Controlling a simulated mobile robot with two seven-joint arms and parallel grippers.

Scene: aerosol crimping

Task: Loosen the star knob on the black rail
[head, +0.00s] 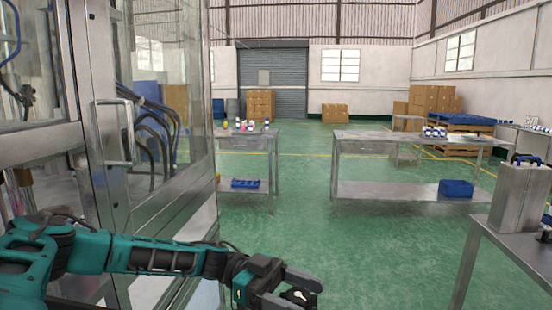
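My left arm comes in from the left along the bottom of the head view. Its gripper (296,292) is at the bottom edge, with its two grey fingers spread apart. A small dark shape with a pale spot shows between the fingers; I cannot tell whether it is part of the gripper or a separate thing. The lower finger is partly cut off by the picture's edge. I cannot make out a star knob or a black rail in this view. My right gripper is not in view.
A metal-framed glass machine cabinet (108,130) with a door handle stands close on the left, beside my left arm. Steel tables (385,137) stand ahead. A steel bench (510,245) with a metal box (518,198) is at the right. The green floor (390,255) between is clear.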

